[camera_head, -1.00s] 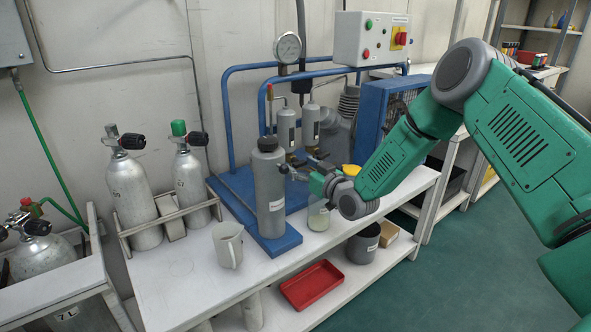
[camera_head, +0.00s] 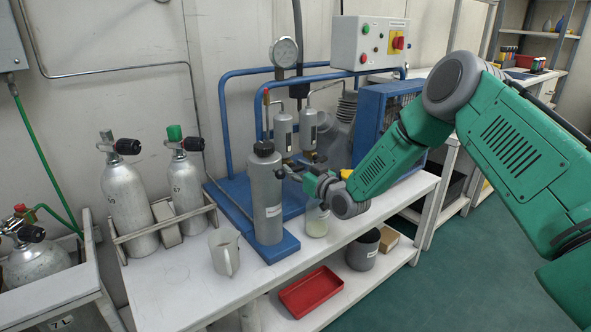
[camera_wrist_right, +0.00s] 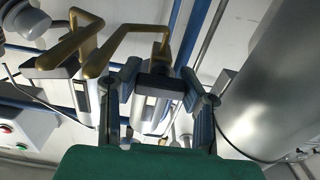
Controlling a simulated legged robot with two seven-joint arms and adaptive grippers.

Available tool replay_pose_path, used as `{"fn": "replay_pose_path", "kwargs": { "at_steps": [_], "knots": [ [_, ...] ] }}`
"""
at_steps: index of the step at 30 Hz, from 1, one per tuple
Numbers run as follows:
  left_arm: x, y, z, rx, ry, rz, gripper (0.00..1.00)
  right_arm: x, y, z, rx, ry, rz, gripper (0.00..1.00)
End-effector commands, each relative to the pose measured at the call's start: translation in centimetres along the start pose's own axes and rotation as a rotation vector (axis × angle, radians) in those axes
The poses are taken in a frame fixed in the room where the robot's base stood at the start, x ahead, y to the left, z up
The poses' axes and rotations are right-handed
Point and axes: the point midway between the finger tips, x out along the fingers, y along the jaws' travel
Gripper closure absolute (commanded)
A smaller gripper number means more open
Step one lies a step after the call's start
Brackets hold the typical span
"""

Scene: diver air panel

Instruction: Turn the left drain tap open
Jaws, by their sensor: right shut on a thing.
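Two silver filter cylinders stand side by side on the blue compressor frame, the left one (camera_head: 282,133) and the right one (camera_head: 308,130). The left drain tap is at the foot of the left cylinder, small and mostly hidden by my gripper in the head view. My right gripper (camera_head: 290,174) reaches in from the right, low in front of the cylinders, just beside the tall grey bottle (camera_head: 267,195). In the right wrist view, bent brass drain parts (camera_wrist_right: 128,38) show beyond the fingers of my right gripper (camera_wrist_right: 162,88). It is shut on the left drain tap; the exact contact is unclear. My left gripper is out of view.
The grey bottle stands close to the left of the gripper. A small jar (camera_head: 317,221) stands below my wrist. A pitcher (camera_head: 224,252) and racked dive cylinders (camera_head: 128,195) are at left. A control box (camera_head: 371,43) hangs above.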

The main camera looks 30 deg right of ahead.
Motion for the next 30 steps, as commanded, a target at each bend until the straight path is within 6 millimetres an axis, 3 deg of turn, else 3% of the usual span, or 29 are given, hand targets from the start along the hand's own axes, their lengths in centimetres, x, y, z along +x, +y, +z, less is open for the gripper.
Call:
{"fn": "replay_pose_path", "kwargs": {
  "at_steps": [11,30],
  "knots": [
    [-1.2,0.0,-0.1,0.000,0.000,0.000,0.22,0.0,-0.1,0.0,-0.188,-0.005,-0.001,0.96],
    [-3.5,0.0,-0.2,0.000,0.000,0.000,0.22,-0.1,-0.3,0.3,-0.788,-0.008,-0.005,0.96]
  ]
}}
